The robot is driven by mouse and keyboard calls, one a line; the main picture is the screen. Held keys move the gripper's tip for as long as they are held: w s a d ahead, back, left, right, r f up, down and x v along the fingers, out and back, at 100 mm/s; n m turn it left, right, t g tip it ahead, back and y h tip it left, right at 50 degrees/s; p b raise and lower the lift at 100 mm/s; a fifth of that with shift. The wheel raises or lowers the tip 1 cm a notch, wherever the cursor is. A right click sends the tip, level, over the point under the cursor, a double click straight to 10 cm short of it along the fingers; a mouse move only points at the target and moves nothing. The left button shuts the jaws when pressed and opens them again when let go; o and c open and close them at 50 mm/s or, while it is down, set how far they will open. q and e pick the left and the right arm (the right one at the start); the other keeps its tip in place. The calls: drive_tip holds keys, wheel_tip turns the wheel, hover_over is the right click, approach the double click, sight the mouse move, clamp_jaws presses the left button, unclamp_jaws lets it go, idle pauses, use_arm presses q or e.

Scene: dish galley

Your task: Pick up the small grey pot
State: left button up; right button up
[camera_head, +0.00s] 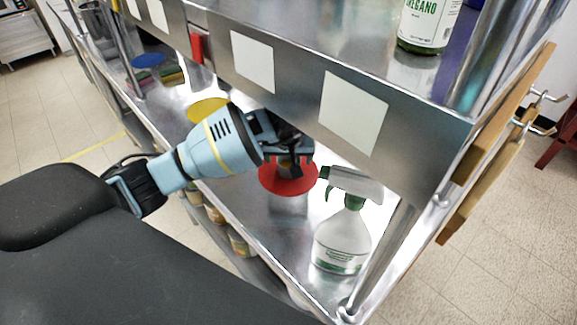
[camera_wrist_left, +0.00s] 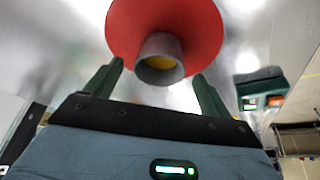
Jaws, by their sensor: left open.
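The small grey pot (camera_wrist_left: 160,45) stands on a round red mat (camera_wrist_left: 120,30) on the metal shelf. Its open mouth shows yellow inside in the wrist view. My left gripper (camera_wrist_left: 157,88) is open, with one green finger to each side of the pot and visible gaps between; the pot is not gripped. In the head view the left gripper (camera_head: 290,165) is over the red mat (camera_head: 288,187) and largely hides the pot. My right gripper is not in view.
A white spray bottle (camera_head: 342,238) with a green trigger stands close to the right of the mat. A yellow mat (camera_head: 207,107) lies farther left on the shelf. The upper shelf's metal front (camera_head: 300,85) overhangs the gripper. Wooden boards (camera_head: 490,180) hang at the right end.

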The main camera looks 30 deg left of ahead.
use_arm(q)
drive_tip(key=shift+x, duration=1.4)
drive_tip(key=shift+c, duration=0.2)
drive_tip(key=c, duration=1.1)
drive_tip(key=shift+r, duration=0.1)
